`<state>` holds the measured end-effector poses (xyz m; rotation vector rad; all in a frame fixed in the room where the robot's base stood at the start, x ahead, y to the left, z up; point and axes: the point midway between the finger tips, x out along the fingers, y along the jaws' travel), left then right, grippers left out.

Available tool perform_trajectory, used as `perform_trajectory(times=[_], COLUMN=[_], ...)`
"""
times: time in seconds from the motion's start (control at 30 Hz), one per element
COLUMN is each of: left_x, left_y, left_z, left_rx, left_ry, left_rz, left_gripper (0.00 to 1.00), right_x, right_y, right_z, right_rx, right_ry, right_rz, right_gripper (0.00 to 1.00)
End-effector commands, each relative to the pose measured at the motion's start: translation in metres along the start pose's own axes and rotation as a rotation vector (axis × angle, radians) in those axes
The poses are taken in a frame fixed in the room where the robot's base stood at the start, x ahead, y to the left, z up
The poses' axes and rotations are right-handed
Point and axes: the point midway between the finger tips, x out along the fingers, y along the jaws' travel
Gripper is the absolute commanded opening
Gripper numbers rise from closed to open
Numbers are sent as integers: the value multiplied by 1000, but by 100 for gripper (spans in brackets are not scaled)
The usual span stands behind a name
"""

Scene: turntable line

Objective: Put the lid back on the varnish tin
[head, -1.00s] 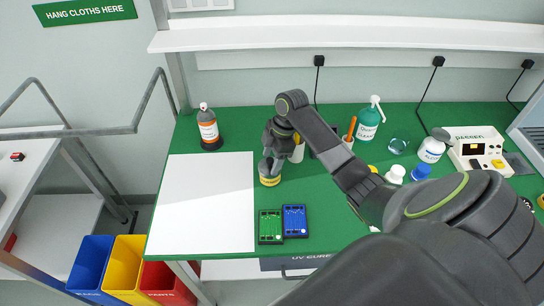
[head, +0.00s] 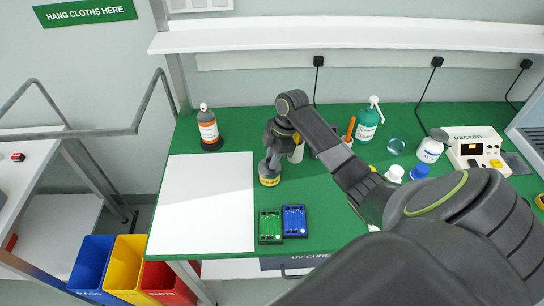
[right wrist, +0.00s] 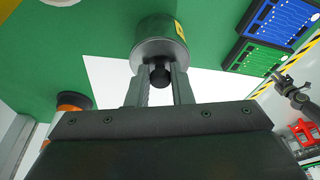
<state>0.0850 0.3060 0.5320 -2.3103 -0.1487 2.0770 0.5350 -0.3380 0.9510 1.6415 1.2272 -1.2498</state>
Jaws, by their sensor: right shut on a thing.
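The varnish tin (head: 269,182) stands upright on the green bench, right of the white sheet, with a yellow label band. Lid and tin look in line; I cannot tell whether the lid is fully seated. A dark arm part, perhaps my left gripper (right wrist: 292,93), shows far right.
A green board (head: 270,227) and a blue board (head: 294,221) lie in front of the tin. An orange-labelled bottle (head: 208,130) stands back left. A pump bottle (head: 368,122) and other bottles stand right. The white sheet (head: 208,205) is bare.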

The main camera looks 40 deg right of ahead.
Motion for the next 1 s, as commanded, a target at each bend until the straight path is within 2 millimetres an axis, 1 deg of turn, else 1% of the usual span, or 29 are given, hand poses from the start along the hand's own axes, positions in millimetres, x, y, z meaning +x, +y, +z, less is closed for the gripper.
perform_trajectory(times=[0.4,0.77,1.0], left_x=[0,-6,-6], left_y=[0,0,0], left_z=[0,-1,-1], left_rx=[0,0,0], left_ry=[0,0,0], left_rz=[0,0,0], left_gripper=[36,36,36], right_x=[0,0,1], right_y=[0,-1,0], right_z=[0,0,0], right_rx=[1,1,1], right_ry=[0,1,0], right_rz=[0,-1,0], right_gripper=[0,0,0])
